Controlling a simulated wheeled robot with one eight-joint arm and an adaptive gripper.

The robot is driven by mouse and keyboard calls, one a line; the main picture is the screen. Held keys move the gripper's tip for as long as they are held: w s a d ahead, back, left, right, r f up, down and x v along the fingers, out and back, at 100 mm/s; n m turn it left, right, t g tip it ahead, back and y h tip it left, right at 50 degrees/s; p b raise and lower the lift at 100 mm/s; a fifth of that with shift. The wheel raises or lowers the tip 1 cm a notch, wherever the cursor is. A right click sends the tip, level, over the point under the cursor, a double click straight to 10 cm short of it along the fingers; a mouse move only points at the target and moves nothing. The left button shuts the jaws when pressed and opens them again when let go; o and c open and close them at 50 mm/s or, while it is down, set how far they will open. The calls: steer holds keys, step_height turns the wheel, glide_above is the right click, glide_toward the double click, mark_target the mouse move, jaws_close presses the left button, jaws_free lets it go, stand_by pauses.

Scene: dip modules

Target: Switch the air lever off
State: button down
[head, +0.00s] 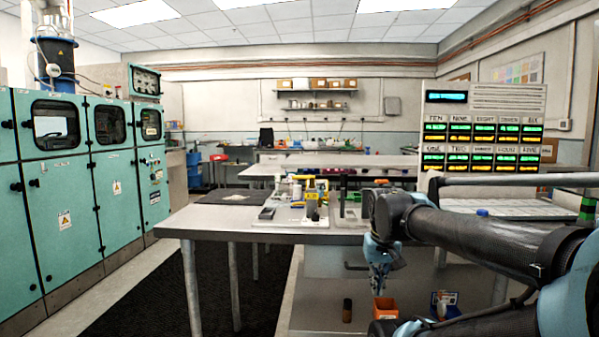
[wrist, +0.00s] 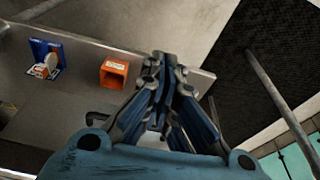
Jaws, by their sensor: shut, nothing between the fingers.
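My gripper (head: 379,284) hangs pointing down in front of the near table in the head view. It is shut and empty; its closed fingers (wrist: 164,62) also show in the wrist view. I cannot clearly make out an air lever in either view. A small dark hooked part (head: 355,266) sits left of my gripper at the lower shelf, and a dark hooked part (wrist: 97,117) shows beside the fingers in the wrist view. I cannot tell whether it is the lever. My gripper appears apart from it.
An orange open box (head: 385,307) stands below my gripper, with a dark cylinder (head: 347,310) to its left and a blue-and-white item (head: 445,303) to its right. The near table (head: 215,222) holds a yellow device (head: 311,200). Teal cabinets (head: 70,200) line the left.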

steer(key=w+a+r, duration=0.3)
steer(key=w+r, duration=0.6)
steer(key=r, duration=0.2)
step_height(320, 180, up, 26)
steer(key=n+t, duration=0.1)
steer(key=t, duration=0.1)
glide_above(304, 177)
steer(key=w+a, duration=0.2)
steer(key=w, duration=0.2)
steer(key=shift+s+f+y, duration=0.1)
steer(key=shift+s+y, duration=0.05)
steer(key=shift+y, duration=0.15)
steer(key=shift+f, duration=0.1)
step_height(304, 177, down, 10)
steer(key=shift+s, duration=0.25)
